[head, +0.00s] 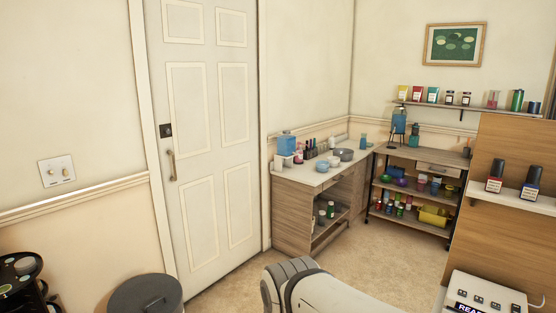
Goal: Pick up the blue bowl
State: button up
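A small blue bowl-like thing (395,170) shows on the upper inside shelf of the cart (415,157) in the corner. It is far off and too small to be sure of its shape. A grey bowl (344,154) and white bowls (322,166) stand on the counter (310,178) to its left. The grey bowl may have a slight blue tint; I cannot tell. A pale part of my own arm shows at the bottom middle, well apart from all of these. My gripper is not in view.
A shut white door (212,140) is at the left. A dark round bin (146,297) and a black appliance (20,285) stand at lower left. A wooden panel (515,185) and white machine (488,292) are at right. Bare floor (375,265) lies before the counter and cart.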

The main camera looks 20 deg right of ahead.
aim_at(321, 166)
jog(key=z, duration=0.65)
jog(key=i, duration=3.25)
jog(key=z, duration=1.4)
jog(key=i, duration=1.6)
jog(key=u, duration=0.05)
